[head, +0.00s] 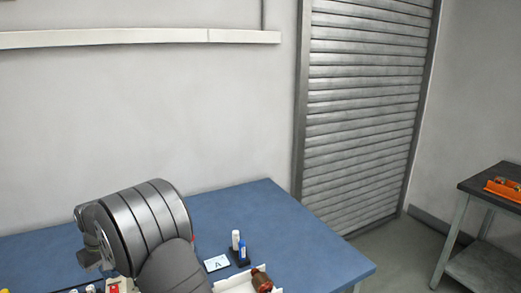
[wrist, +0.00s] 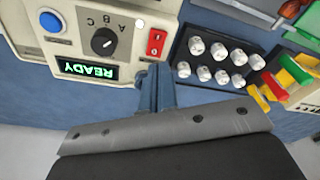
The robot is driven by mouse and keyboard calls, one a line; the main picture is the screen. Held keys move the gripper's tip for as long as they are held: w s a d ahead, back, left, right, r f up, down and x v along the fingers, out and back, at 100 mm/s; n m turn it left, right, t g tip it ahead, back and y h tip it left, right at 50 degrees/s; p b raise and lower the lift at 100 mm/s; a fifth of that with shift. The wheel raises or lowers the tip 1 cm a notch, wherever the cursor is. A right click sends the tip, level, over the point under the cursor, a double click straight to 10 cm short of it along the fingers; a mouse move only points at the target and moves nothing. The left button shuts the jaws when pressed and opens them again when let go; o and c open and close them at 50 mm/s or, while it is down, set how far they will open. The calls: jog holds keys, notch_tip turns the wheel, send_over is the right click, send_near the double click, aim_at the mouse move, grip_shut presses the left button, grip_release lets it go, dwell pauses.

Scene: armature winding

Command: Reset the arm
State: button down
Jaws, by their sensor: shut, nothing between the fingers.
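My gripper (wrist: 155,92) shows in the wrist view with its narrow fingers together and nothing between them. It appears in front of a beige control box (wrist: 115,22) with a blue button, a dark A-B-C knob, a red switch and a lit green READY display, seen upside down. I cannot tell whether the fingertips touch anything. In the head view my dark grey arm covers the left part of the blue table (head: 240,205), and the fingertips cannot be made out there.
A black tray (wrist: 183,87) with several white pieces lies right of the fingers, beside coloured-handled tools (wrist: 285,80). On the table are a card (head: 217,263), white and blue bottles (head: 239,244), and a white tray (head: 228,286) with a copper-brown part (head: 262,281). The table's back right is clear.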

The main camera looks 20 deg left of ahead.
jog(key=shift+r, duration=0.2)
jog(key=shift+f, duration=0.1)
notch_tip(320, 180, down, 7)
dwell(0.5)
notch_tip(320, 180, up, 14)
jog(key=m+g+h, duration=0.1)
jog(key=m+h, duration=0.1)
jog(key=m, duration=0.4)
jog(key=shift+s+d, duration=0.25)
jog(key=shift+d, duration=0.05)
dwell(1.0)
